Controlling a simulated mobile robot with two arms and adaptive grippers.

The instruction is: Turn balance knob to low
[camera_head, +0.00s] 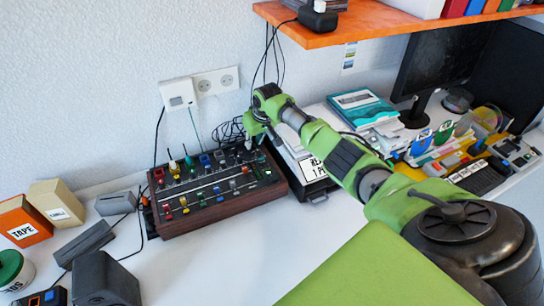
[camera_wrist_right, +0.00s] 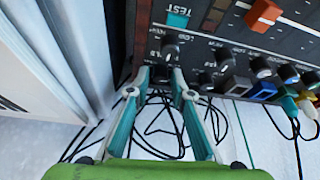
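A dark mixing console (camera_head: 215,212) with a wooden case, coloured knobs and sliders stands on the white desk. My right gripper (camera_head: 256,135) is at its back right corner. In the right wrist view, the teal fingers (camera_wrist_right: 160,74) reach to the panel's edge, with a gap between their tips. A small dark knob (camera_wrist_right: 170,45) with white lettering beside it, apparently including LOW, sits just beyond the tips. Another dark shape lies between the fingertips; whether they touch it is unclear. My left gripper is not in view.
Black cables (camera_wrist_right: 160,125) lie behind the console. A dark case with papers (camera_head: 308,178) stands close to its right. Small speakers (camera_head: 104,280) and boxes (camera_head: 58,202) stand at left. An orange shelf (camera_head: 350,22) overhangs at the back. The desk in front is clear.

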